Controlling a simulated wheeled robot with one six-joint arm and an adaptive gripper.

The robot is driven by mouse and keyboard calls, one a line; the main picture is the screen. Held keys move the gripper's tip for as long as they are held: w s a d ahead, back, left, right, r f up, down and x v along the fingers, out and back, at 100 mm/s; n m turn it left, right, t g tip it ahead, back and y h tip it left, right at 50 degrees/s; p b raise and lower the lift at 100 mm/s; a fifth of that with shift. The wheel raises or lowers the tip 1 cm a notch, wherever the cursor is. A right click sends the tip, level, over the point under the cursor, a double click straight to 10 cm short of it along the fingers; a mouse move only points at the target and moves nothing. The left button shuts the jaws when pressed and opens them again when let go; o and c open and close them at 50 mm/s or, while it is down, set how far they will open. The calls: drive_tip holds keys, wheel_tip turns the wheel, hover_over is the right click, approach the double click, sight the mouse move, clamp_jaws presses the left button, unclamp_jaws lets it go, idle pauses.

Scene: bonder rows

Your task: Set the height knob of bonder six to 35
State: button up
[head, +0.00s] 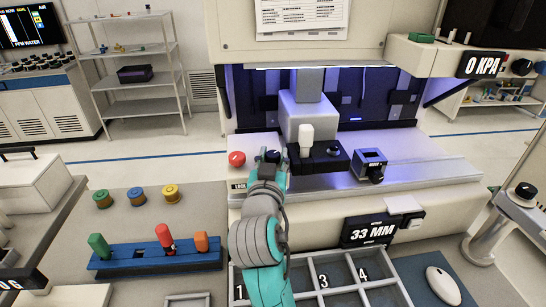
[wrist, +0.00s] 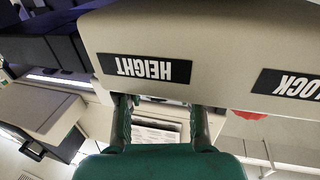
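The display (head: 370,230) on the bonder's front reads 33 MM. The height knob (head: 272,156), black with a white mark, sits on top of the bonder's left front, right of a red knob (head: 237,159). The HEIGHT label (wrist: 145,68) shows upside down in the wrist view. My gripper (head: 270,172) is at the height knob, pointing away from the head camera. In the wrist view its two fingers (wrist: 162,108) stand apart, with their tips hidden behind the panel's edge. The knob is hidden there, so I cannot tell whether the fingers touch it.
A black block with a white knob (head: 306,140) and another black control (head: 370,165) stand to the right. A divided tray (head: 316,292) lies below. A blue rack (head: 150,262) with coloured handles is at the left. A 0 KPA display (head: 480,65) is at upper right.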

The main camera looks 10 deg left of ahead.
clamp_jaws()
drive_tip(key=shift+n+y, duration=0.5)
drive_tip(key=shift+y, duration=0.3)
drive_tip(key=n+g+y, duration=0.1)
drive_tip(key=n+y, duration=0.1)
drive_tip(key=y, duration=0.1)
drive_tip(key=shift+d+y, duration=0.15)
drive_tip(key=shift+y, duration=0.15)
drive_tip(key=shift+n+g+y, duration=1.3)
drive_tip(key=shift+n+y, duration=0.7)
drive_tip(key=shift+y, duration=0.5)
drive_tip(key=shift+f+n+g+y, duration=0.1)
drive_tip(key=shift+n+g+y, duration=0.2)
drive_tip(key=shift+y, duration=0.1)
drive_tip(key=shift+o, duration=1.9)
unclamp_jaws()
